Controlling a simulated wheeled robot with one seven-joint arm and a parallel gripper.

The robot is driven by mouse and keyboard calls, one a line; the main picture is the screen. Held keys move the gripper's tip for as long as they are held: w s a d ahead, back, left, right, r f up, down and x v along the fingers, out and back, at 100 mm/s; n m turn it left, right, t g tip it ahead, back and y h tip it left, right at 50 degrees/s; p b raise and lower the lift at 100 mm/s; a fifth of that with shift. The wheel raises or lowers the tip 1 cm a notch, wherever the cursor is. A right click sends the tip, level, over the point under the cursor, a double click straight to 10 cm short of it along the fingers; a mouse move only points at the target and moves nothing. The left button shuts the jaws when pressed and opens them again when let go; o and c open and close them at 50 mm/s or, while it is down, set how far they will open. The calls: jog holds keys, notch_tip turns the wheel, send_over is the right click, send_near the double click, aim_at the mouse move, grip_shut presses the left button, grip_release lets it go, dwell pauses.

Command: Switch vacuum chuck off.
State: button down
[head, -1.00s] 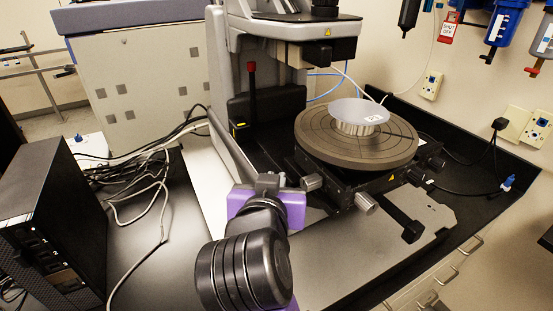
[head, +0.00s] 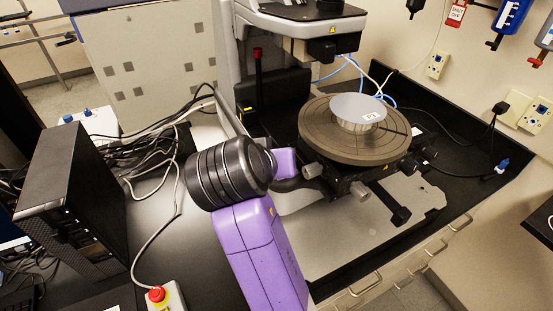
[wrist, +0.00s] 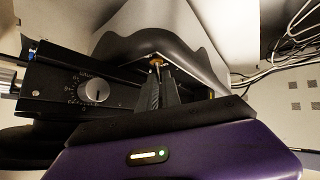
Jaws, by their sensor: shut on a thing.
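My gripper (wrist: 159,72) points at the black base of the profiler in the wrist view. Its two dark fingers are shut on a small brass-coloured switch (wrist: 156,62), of which only the tip shows between the fingertips. I cannot tell which way the switch is set. In the head view my arm hides the fingers and the switch. The round dark stage (head: 320,145) carries the vacuum chuck (head: 352,126), with a shiny disc (head: 358,108) lying on top.
A dial knob (wrist: 96,90) with white markings sits left of the fingers. A second brass part (wrist: 210,93) is to their right. A black computer tower (head: 75,190), loose cables (head: 150,150) and a red emergency button (head: 157,294) stand on the left bench.

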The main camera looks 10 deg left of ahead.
jog(key=c, duration=1.5)
grip_release()
jog(key=shift+c, duration=0.2)
jog(key=d+b+v, duration=0.1)
jog(key=v, duration=0.6)
jog(key=shift+s+a+r+b, duration=0.3)
jog(key=shift+a+b, duration=0.1)
jog(key=shift+a, duration=0.1)
